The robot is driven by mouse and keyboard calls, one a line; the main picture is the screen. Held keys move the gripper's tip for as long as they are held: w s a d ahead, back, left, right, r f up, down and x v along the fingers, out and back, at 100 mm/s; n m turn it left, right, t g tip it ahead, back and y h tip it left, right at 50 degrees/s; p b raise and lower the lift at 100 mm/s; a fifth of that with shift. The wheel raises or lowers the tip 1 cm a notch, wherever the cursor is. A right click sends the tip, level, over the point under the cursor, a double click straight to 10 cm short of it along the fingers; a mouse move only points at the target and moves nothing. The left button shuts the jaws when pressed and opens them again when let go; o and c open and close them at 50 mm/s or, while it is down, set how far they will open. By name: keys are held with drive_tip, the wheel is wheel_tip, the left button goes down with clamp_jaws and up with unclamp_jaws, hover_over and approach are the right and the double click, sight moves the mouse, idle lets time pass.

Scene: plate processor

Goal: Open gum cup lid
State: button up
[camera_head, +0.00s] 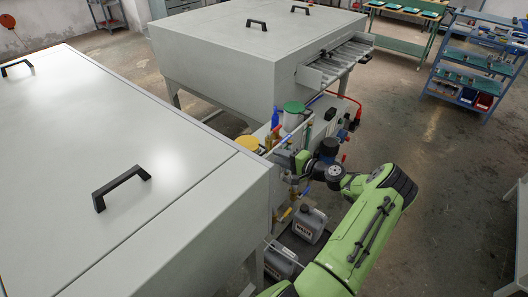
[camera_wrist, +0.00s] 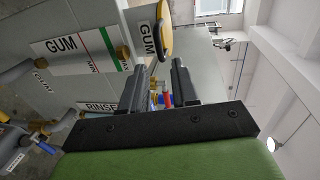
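The gum cup's yellow lid (camera_head: 247,143) sits beside the near grey machine in the head view. In the wrist view the yellow lid (camera_wrist: 165,30) shows edge-on, closed against the cup (camera_wrist: 143,38), which bears a GUM label. My gripper (camera_wrist: 157,72) is open, with a clear gap between its two dark fingers. The lid is beyond the fingertips, and nothing shows held between them. In the head view my gripper is to the right of the yellow lid, and its fingertips are hard to make out there.
A green-lidded container (camera_head: 294,108) and a blue bottle (camera_head: 275,118) stand behind my gripper. Grey waste canisters (camera_head: 309,224) stand low beneath the arm. The near machine (camera_head: 130,170) and far machine (camera_head: 245,60) flank the cups. Open floor lies to the right.

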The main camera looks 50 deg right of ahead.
sight(265, 152)
drive_tip(key=x, duration=0.7)
drive_tip(key=shift+w, duration=0.2)
drive_tip(key=shift+s+f, duration=0.1)
clamp_jaws()
